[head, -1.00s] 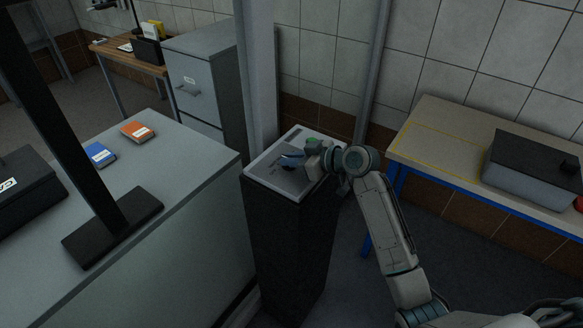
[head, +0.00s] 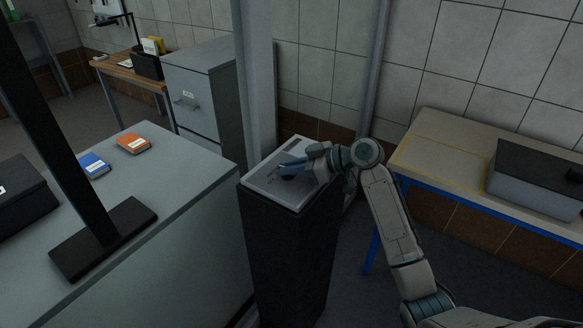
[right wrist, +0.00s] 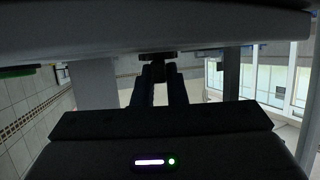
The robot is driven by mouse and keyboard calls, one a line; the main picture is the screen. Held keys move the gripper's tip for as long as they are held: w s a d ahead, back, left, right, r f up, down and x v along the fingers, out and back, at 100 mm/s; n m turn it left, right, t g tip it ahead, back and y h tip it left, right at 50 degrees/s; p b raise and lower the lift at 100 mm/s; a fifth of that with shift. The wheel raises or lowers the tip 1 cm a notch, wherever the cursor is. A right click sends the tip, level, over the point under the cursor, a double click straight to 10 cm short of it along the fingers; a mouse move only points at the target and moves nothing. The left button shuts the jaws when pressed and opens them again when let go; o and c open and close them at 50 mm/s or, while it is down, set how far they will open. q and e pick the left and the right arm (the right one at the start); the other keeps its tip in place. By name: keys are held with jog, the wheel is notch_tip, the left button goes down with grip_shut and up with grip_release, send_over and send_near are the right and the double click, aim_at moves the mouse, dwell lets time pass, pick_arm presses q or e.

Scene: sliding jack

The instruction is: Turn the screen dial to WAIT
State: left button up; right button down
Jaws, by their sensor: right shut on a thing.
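The dial (head: 288,178) is a small dark knob on the pale sloped panel (head: 260,184) on top of a black pedestal. My right gripper (head: 285,168) reaches over the panel from the right and is shut on the dial. In the right wrist view, the fingers (right wrist: 158,92) close on a dark knob (right wrist: 158,57) under the panel-like surface at the top. The gripper covers much of the panel, and I cannot read the dial's setting or any WAIT label. My left gripper is out of view.
A grey counter (head: 190,190) with blue (head: 95,164) and orange (head: 134,144) booklets stands left of the pedestal (head: 285,250). A blue-legged bench (head: 430,150) with a grey bin (head: 530,182) is on the right. A filing cabinet (head: 195,95) stands behind.

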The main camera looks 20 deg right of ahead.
jog(key=c, duration=1.5)
grip_release()
jog(key=shift+o, duration=0.2)
jog(key=shift+s+d+r+b, duration=0.1)
jog(key=shift+s+d+b, duration=0.2)
jog(key=shift+d, duration=0.25)
jog(key=b+v, duration=0.3)
jog(key=v, duration=0.6)
jog(key=shift+d+r, duration=0.2)
jog(key=shift+s, duration=0.15)
